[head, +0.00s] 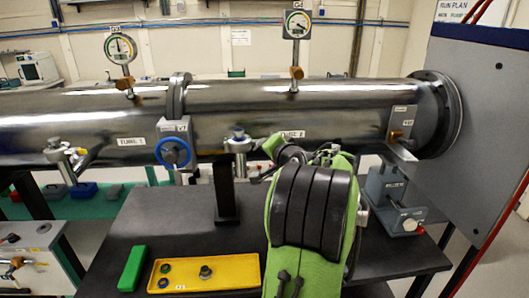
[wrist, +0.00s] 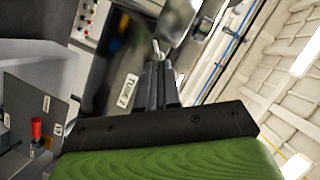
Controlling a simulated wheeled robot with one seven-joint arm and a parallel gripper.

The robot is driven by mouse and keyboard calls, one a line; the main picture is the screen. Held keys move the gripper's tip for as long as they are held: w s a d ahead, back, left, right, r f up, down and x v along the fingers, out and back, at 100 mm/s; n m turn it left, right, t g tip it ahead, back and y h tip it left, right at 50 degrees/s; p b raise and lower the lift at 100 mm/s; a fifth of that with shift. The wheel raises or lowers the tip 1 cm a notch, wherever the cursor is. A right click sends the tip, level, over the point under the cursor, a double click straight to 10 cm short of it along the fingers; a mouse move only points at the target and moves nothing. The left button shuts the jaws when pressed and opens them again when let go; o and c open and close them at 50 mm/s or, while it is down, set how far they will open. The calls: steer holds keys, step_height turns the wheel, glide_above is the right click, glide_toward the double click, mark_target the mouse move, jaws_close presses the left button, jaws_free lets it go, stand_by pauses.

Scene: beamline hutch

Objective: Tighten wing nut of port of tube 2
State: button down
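Tube 2 (head: 330,112) is the long steel tube at the right of the head view; its label (wrist: 128,90) also shows in the wrist view. The wing nut is not clearly visible.
Tube 1 (head: 80,120) joins at the left, with a blue handwheel (head: 174,152) near the flange. A yellow tray (head: 225,268) and a green block (head: 132,268) lie on the black table (head: 165,215). A grey bracket (head: 395,195) stands at right. Gauges rise above the tubes.

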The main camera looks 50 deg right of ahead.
steer(key=shift+f+m+t+h+b, duration=0.5)
steer(key=shift+m+t+b, duration=0.25)
steer(key=shift+m, duration=1.4)
steer(key=shift+f+m+t+h+b, duration=0.45)
steer(key=shift+m+t+b, duration=0.3)
steer(key=shift+m, duration=1.35)
steer(key=shift+f+m+t+h+b, duration=0.35)
steer(key=shift+f+m+t+b, duration=0.4)
steer(key=shift+m, duration=1.4)
steer(key=shift+r, duration=0.2)
steer(key=c, duration=1.8)
jaws_free()
steer(key=shift+o, duration=1)
